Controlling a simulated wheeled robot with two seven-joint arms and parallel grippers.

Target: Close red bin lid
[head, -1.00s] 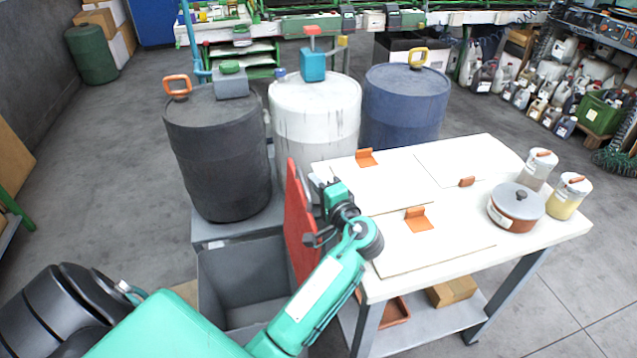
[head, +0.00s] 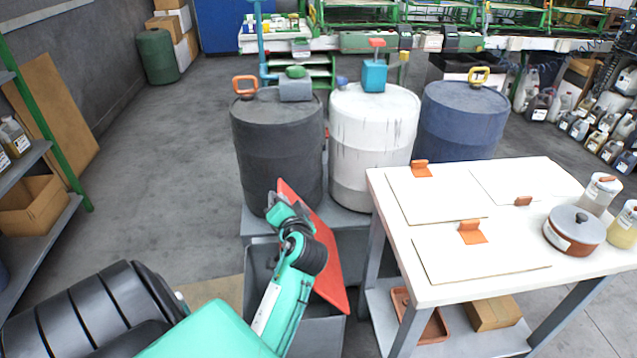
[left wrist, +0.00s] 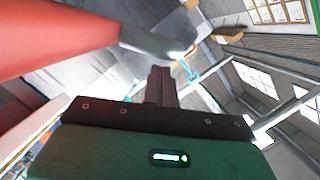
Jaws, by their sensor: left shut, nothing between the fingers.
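The red bin lid (head: 328,262) is tilted over the right part of the grey bin (head: 330,335), its far upper corner raised and leaning left. The bin is still partly open on its left side. My left gripper (head: 279,204) is shut and empty at the lid's raised left edge, and my wrist and forearm cover part of the lid. I cannot tell whether the fingers touch it. In the left wrist view the lid (left wrist: 50,40) is a large red surface at upper left, close to the shut fingers (left wrist: 160,82). My right gripper is not in view.
A white table (head: 390,215) with flat boards, a pot (head: 574,235) and jars stands right of the bin. Black (head: 277,145), white (head: 372,145) and blue (head: 460,125) drums stand behind. Open floor (head: 150,170) lies to the left, before a shelf with a cardboard box (head: 35,205).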

